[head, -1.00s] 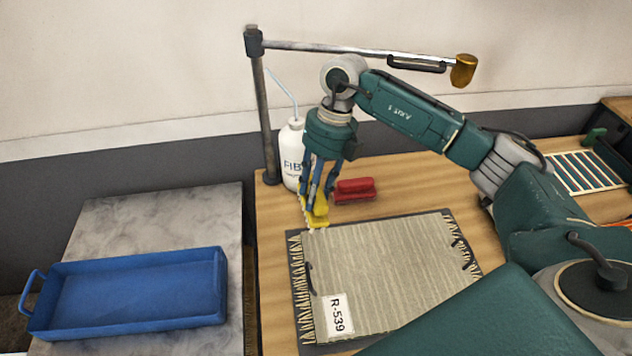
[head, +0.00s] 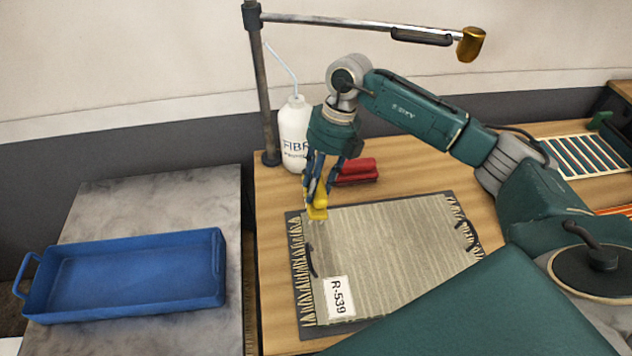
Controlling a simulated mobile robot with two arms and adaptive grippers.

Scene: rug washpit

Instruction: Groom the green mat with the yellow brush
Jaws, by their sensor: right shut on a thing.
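A grey-green striped mat (head: 395,255) with pale fringe on its left and right ends lies flat on a dark board (head: 309,328) on the wooden table. A white tag (head: 338,297) reading R-539 is at its near left corner. My right gripper (head: 318,190) points down and is shut on the yellow brush (head: 317,211). The brush's lower end is at the mat's far left corner. I cannot tell whether it touches the mat. My left gripper is not in view.
A white bottle (head: 294,125) and a red brush-like block (head: 356,171) stand behind the mat. A dark post (head: 262,95) carries a rod above. A blue tray (head: 135,275) sits on the grey table (head: 200,195) at left. A slatted rack (head: 588,155) is far right.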

